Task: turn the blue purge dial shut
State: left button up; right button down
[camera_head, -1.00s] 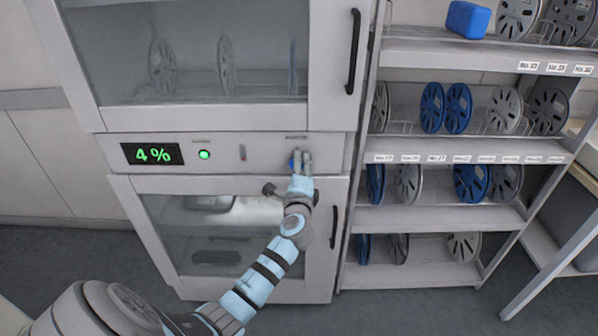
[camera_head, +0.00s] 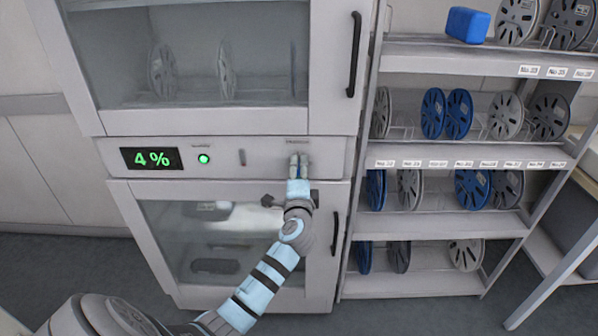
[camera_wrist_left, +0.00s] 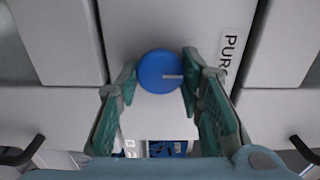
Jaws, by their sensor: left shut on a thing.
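The blue purge dial (camera_wrist_left: 158,70) is round, with a pale line on its face that points right in the left wrist view. It sits on the light panel beside a label (camera_wrist_left: 232,48) of which "PUR" can be read. My left gripper (camera_head: 299,163) is at the right part of the cabinet's control panel (camera_head: 225,158). Its green-padded fingers stand on either side of the dial in the left wrist view, shut on it. In the head view the fingers hide most or all of the dial. My right gripper is not in view.
Glass doors with black handles (camera_head: 354,55) lie above and below. A rack of reels (camera_head: 450,218) stands to the right.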

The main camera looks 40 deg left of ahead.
pick_arm(q)
jog(key=o, duration=0.7)
jog(key=shift+f, duration=0.25)
jog(key=o, duration=0.4)
jog(key=shift+s, duration=0.15)
jog(key=shift+c, duration=0.2)
jog(key=shift+o, duration=0.4)
jog(key=shift+a+r, duration=0.1)
jog(key=shift+r, duration=0.05)
jog(key=v, duration=1.2)
